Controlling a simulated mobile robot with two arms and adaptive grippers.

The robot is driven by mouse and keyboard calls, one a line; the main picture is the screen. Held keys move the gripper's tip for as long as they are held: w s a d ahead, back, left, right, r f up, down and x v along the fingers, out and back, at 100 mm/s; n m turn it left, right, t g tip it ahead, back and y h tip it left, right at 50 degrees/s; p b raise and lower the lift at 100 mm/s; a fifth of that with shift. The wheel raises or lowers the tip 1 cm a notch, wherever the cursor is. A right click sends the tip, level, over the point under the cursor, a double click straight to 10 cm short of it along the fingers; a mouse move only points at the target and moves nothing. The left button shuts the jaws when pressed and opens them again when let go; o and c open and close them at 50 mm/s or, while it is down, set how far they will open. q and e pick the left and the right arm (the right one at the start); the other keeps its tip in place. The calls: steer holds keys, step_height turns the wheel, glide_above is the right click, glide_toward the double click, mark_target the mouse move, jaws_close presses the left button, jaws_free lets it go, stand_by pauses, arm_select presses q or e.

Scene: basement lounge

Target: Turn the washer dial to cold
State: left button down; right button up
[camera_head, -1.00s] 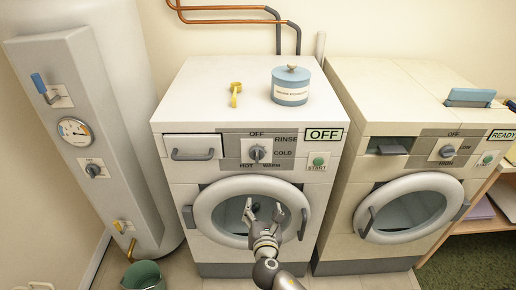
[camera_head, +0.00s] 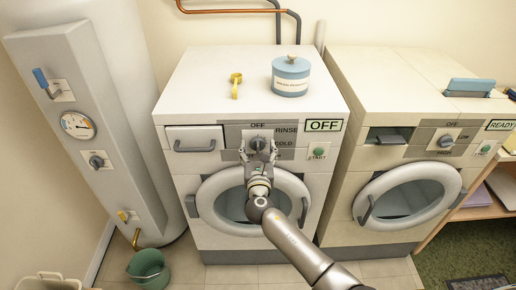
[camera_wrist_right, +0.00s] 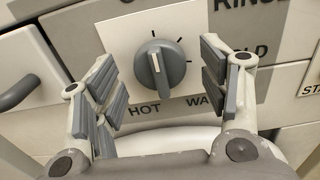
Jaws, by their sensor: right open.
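The washer (camera_head: 172,103) stands in the middle of the head view. Its grey dial (camera_head: 257,143) sits on a white plate in the upper front panel, with OFF, RINSE and COLD printed around it. In the right wrist view the dial (camera_wrist_right: 159,64) is near the top centre, its pale pointer line close to upright, above the words HOT and WARM, the latter partly covered. My right gripper (camera_head: 258,150) is at the dial in the head view. In the wrist view my right gripper (camera_wrist_right: 160,82) is open, one finger on each side of the dial, with gaps visible. My left gripper is out of view.
A green START button (camera_head: 318,152) and an OFF display (camera_head: 324,125) are right of the dial. A drawer handle (camera_head: 195,146) juts out to its left. The round door (camera_head: 296,190) is below. A dryer (camera_head: 338,190) stands at right, a boiler (camera_head: 75,120) at left.

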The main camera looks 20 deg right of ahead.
steer(key=shift+w, duration=0.3)
steer(key=shift+c, duration=0.4)
steer(key=c, duration=1)
